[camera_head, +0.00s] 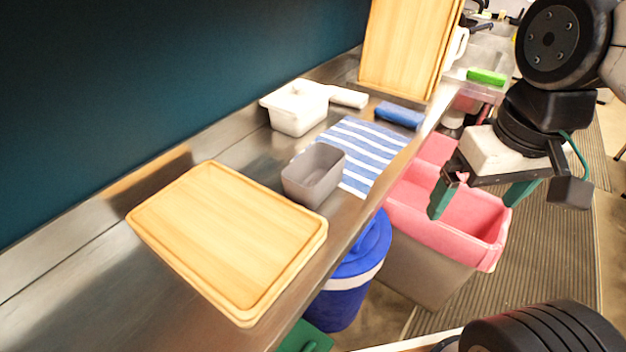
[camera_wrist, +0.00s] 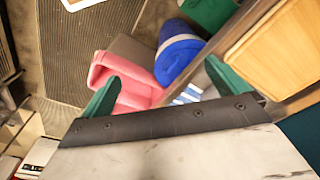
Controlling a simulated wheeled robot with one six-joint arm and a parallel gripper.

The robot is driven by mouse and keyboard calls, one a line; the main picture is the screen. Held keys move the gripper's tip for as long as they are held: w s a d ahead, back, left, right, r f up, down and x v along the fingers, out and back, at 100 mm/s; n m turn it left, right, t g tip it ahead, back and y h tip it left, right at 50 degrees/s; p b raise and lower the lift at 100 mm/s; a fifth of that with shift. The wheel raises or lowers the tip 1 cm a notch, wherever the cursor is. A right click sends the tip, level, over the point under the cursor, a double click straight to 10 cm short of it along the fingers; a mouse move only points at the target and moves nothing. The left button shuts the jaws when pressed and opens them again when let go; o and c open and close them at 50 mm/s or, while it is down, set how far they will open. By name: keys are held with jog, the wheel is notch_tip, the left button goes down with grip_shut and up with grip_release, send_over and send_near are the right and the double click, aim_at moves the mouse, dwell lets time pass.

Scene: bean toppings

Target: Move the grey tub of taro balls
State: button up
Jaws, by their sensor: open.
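The grey tub (camera_head: 313,176) stands upright on the steel counter, between the wooden board and the striped cloth. It looks empty from the head view; no taro balls show in it. It does not show clearly in the wrist view. My gripper (camera_head: 473,203) is open and empty, with green fingers spread apart. It hangs to the right of the counter, in front of the pink bin and away from the tub. In the wrist view my gripper (camera_wrist: 165,88) points down past the counter edge.
A wooden cutting board (camera_head: 230,240) lies left of the tub. A blue-and-white striped cloth (camera_head: 362,152) lies right of it, with a white container (camera_head: 296,107) behind. A pink bin (camera_head: 450,215) and a blue bucket (camera_head: 352,270) stand below the counter edge. A tall board (camera_head: 410,45) leans at the back.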

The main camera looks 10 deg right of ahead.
dwell(0.3)
jog(key=c, duration=0.5)
jog(key=shift+w+a+f, duration=0.1)
jog(key=shift+a+f, duration=0.1)
jog(key=shift+f, duration=0.05)
jog(key=c, duration=0.6)
jog(key=w, duration=0.1)
jog(key=w+a+f+n+g, duration=0.1)
jog(key=w+a+g, duration=0.1)
jog(key=w, duration=0.1)
jog(key=shift+f+n, duration=0.3)
jog(key=shift+f, duration=0.1)
grip_shut()
jog(key=w+a+f+n, duration=0.2)
jog(key=w+a+n, duration=0.2)
jog(key=w, duration=0.4)
jog(key=w+a+f+n, duration=0.3)
jog(key=w+a+n, duration=0.1)
jog(key=w, duration=0.4)
jog(key=shift+t, duration=0.3)
jog(key=f, duration=0.9)
jog(key=shift+s+d+f, duration=0.15)
jog(key=shift+s+f, duration=0.05)
jog(key=shift+f, duration=0.1)
jog(key=shift+w+a, duration=1.35)
jog(key=shift+a, duration=0.15)
